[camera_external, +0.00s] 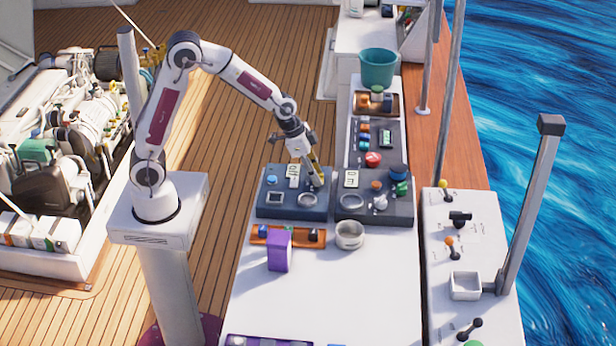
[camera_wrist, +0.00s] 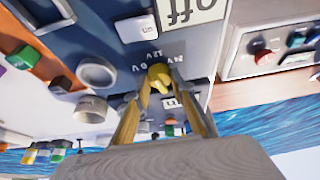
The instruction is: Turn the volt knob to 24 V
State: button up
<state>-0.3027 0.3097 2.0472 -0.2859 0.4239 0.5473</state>
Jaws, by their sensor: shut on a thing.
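The volt knob (camera_wrist: 159,75) is yellow and sits on a dark grey panel with voltage marks printed next to it. In the wrist view the marks are upside down; 12 V and 0 V can be read, but the knob's setting cannot be told. My gripper (camera_wrist: 158,88) has its two yellowish fingers closed around the knob, one on each side. In the external view my gripper (camera_external: 317,181) reaches down to the right part of the left control panel (camera_external: 268,208) and hides the knob there. A display (camera_wrist: 190,14) on the panel reads "off" upside down.
A second control panel (camera_external: 375,214) with knobs stands close on the right. In front are an orange tray (camera_external: 262,241), a purple box (camera_external: 279,257) and a round metal pot (camera_external: 350,236). The white tabletop (camera_external: 340,300) nearer the camera is largely clear.

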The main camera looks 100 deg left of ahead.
jog(key=shift+a+m+h, duration=0.1)
jog(key=shift+m+h, duration=0.3)
jog(key=shift+m, duration=0.6)
jog(key=shift+a+m+h, duration=0.1)
jog(key=shift+m+h, duration=0.6)
jog(key=shift+m, duration=1.1)
jog(key=shift+w+a+m+g+h, duration=0.1)
jog(key=shift+m+g+h, duration=0.35)
jog(key=shift+m, duration=0.95)
jog(key=shift+w+m+g+h, duration=0.1)
jog(key=shift+m+g+h, duration=0.3)
jog(key=shift+m, duration=1)
jog(key=o, duration=1.1)
jog(key=shift+s+n, duration=0.1)
jog(key=shift+n, duration=0.2)
